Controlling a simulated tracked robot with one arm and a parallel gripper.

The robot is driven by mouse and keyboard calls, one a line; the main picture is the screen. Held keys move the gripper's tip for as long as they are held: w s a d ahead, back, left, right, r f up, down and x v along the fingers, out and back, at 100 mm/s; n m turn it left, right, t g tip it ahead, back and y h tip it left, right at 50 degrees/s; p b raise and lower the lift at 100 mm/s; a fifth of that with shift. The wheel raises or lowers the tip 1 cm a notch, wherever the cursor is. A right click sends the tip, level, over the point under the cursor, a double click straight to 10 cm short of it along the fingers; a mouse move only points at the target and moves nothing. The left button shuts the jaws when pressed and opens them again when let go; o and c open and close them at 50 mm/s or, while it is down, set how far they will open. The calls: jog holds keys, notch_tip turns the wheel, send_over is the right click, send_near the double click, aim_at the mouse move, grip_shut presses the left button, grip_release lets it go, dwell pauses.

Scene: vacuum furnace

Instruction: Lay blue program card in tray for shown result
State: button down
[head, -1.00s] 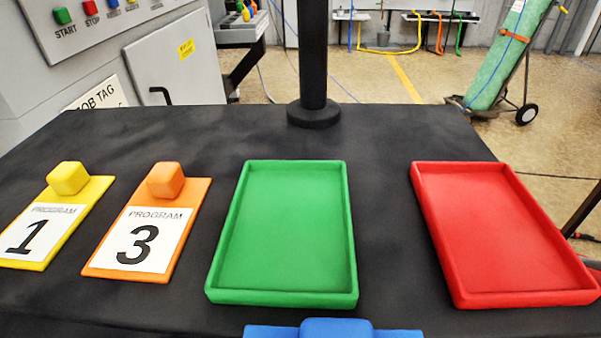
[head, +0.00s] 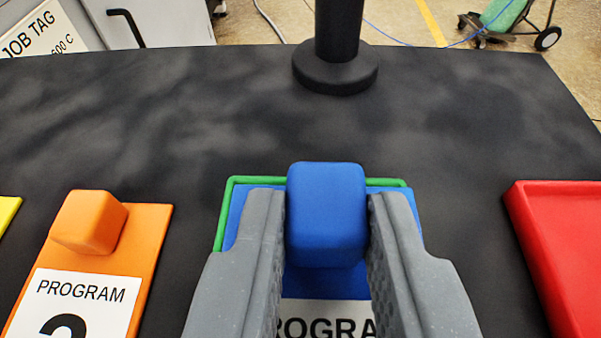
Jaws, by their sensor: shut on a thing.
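The blue program card (head: 330,286) is in the head view, low in the middle, with its blue block knob (head: 327,213) on top. My gripper (head: 327,225) is shut on that knob, one grey finger on each side. The card covers most of the green tray (head: 300,181); only the tray's far rim and part of its left side show. Whether the card touches the tray floor or hangs above it cannot be told. The red tray (head: 560,240) is at the right edge, partly cut off; its visible part is empty. The card's number is hidden below the frame.
The orange program card (head: 135,260) with its knob lies left of the green tray. A yellow card (head: 8,212) shows at the left edge. A black post (head: 336,75) stands behind the tray. The black table (head: 180,120) is clear between post and cards.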

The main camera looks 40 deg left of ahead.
aim_at(315, 267)
jog(key=shift+w+a, duration=0.4)
jog(key=shift+w, duration=0.05)
notch_tip(315, 267, down, 4)
jog(key=shift+a+r, duration=0.1)
jog(key=shift+r, duration=0.05)
jog(key=c, duration=1.3)
grip_release()
jog(key=shift+o, duration=0.2)
jog(key=shift+r, duration=0.1)
jog(key=v, duration=1.2)
